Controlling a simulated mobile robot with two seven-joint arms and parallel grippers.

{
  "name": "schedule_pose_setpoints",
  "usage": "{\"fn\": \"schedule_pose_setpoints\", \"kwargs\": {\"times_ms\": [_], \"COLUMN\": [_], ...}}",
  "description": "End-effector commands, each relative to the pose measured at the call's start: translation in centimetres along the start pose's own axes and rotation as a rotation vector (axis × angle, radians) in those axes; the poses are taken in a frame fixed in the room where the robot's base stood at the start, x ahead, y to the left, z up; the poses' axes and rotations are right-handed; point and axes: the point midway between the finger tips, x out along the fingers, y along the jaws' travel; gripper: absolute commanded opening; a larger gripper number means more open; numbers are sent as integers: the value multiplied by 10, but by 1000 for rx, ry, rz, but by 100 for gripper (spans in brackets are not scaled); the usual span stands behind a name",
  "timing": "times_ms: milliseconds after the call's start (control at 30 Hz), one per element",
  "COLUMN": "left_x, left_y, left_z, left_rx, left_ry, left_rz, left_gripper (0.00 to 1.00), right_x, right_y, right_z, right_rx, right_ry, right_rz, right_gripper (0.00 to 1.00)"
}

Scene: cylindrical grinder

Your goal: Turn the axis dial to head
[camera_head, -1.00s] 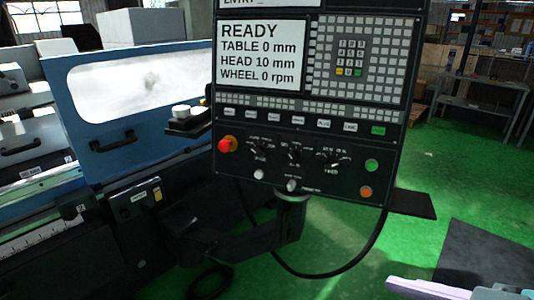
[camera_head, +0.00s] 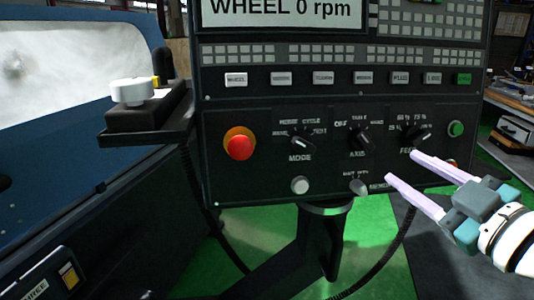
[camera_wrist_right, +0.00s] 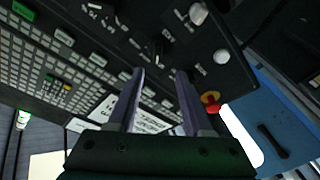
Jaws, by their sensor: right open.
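The axis dial (camera_head: 360,141) is a black knob in the middle of the lower control panel, with "TABLE" above it and smaller labels either side. I cannot tell clearly where it points. My right gripper (camera_head: 400,165) comes in from the right, open and empty, its two pale lilac fingers pointing at the panel just right of and below the axis dial. In the right wrist view the open fingers (camera_wrist_right: 160,71) reach toward the panel, with the axis dial (camera_wrist_right: 157,44) just beyond the gap between them. The fingers appear apart from the dial. My left gripper is out of view.
The mode dial (camera_head: 303,142) is left of the axis dial and the feed dial (camera_head: 415,136) right, near my upper finger. A red emergency stop (camera_head: 239,145), a white button (camera_head: 300,185) and a grey switch (camera_head: 359,187) are close by. A dark shelf (camera_head: 150,122) juts out left.

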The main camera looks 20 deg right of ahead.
Motion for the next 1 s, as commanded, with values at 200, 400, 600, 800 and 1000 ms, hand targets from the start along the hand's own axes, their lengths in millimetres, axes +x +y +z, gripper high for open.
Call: {"fn": "schedule_pose_setpoints", "kwargs": {"times_ms": [200, 400, 600, 800, 1000], "left_x": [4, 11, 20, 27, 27], "left_y": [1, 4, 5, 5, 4], "left_z": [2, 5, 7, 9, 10], "left_rx": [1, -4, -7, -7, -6], "left_ry": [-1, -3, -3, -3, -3], "left_rz": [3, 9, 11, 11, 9], "left_gripper": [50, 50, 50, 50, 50], "right_x": [14, 47, 78, 96, 100], "right_y": [4, 4, 4, 3, 4], "right_z": [3, 3, 3, 3, 3], "right_rx": [-7, -5, -6, -6, -5], "right_ry": [1, 2, 2, 1, -1], "right_rz": [19, 19, 17, 14, 13], "right_gripper": [50, 50, 50, 50, 50]}}
